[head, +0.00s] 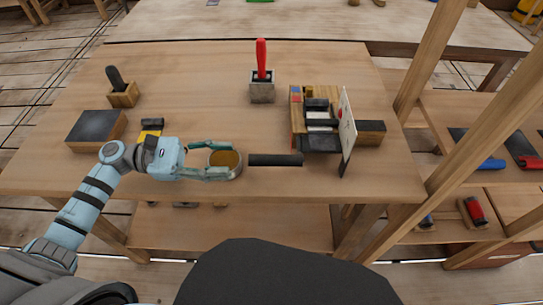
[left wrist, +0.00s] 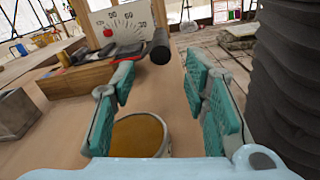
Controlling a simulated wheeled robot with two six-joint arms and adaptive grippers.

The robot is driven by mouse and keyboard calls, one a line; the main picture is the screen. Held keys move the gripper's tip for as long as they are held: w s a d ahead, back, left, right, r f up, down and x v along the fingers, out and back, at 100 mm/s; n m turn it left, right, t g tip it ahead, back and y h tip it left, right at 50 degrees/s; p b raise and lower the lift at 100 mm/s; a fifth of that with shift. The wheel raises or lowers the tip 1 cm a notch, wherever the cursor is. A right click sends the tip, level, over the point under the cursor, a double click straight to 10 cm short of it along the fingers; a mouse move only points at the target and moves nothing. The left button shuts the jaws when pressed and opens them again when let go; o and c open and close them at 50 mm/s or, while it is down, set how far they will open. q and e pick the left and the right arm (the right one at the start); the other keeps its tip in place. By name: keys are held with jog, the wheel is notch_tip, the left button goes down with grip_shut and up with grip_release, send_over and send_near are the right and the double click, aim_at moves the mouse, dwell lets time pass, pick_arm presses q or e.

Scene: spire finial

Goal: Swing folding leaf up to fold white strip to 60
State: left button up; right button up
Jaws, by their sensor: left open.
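The folding device (head: 321,143) stands right of centre on the table, a wooden block with dark metal parts. A white strip (head: 318,117) lies on it. Its upright angle plate (head: 347,125) carries a red dot, and the left wrist view shows the plate's numbered scale (left wrist: 128,25). A dark round bar (head: 275,160) sticks out left from the device; its end (left wrist: 160,47) faces my left gripper. My left gripper (head: 229,161) is open, with its fingertips left of the bar's end and apart from it. My right gripper is not in view.
A round tin with amber contents (head: 225,159) sits below my left gripper's fingers. A red-handled tool in a grey block (head: 262,85) stands behind. A dark-topped block (head: 96,128) and a wooden holder (head: 123,95) are at left. Wooden posts (head: 420,60) rise at right.

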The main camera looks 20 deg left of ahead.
pick_arm(q)
jog(key=p, duration=0.1)
send_near(300, 160)
jog(key=d, duration=0.1)
jog(key=w+d, duration=0.1)
jog(key=d+f, duration=0.1)
jog(key=d, duration=0.1)
jog(key=shift+w, duration=0.3)
grip_shut()
